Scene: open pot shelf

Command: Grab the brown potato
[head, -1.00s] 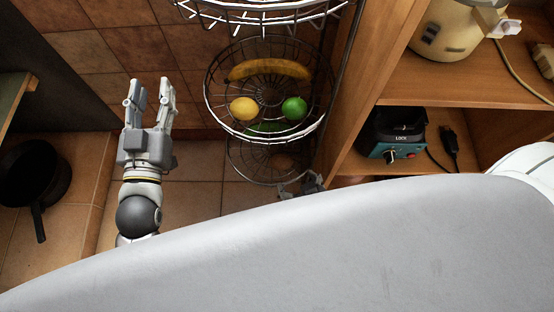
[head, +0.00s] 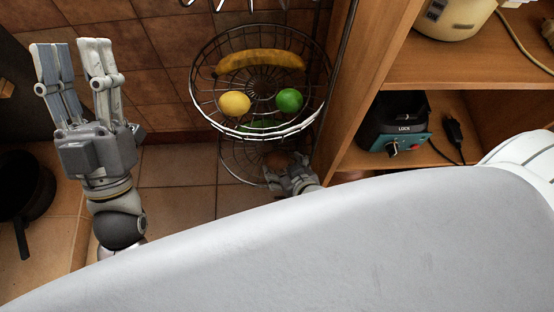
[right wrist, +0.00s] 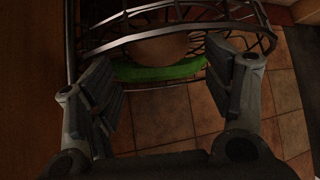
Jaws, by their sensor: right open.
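The brown potato (right wrist: 162,48) is a dim, rounded shape in the lowest wire basket, behind a long green vegetable (right wrist: 160,69) in the right wrist view. In the head view the potato (head: 276,160) shows partly through the wires. My right gripper (right wrist: 158,85) is open, with its fingers apart on either side of the basket's near part. The potato lies beyond the fingertips, between them in the picture. In the head view my right gripper (head: 290,171) is low beside the bottom basket. My left gripper (head: 75,50) is open and empty at the left, away from the baskets.
A higher wire basket (head: 262,132) holds a banana (head: 262,62), a lemon (head: 234,102) and a lime (head: 289,99). A wooden shelf (head: 445,76) with appliances stands close at the right. A dark pan (head: 25,190) is at the left. Tiled floor (head: 180,203) is clear in between.

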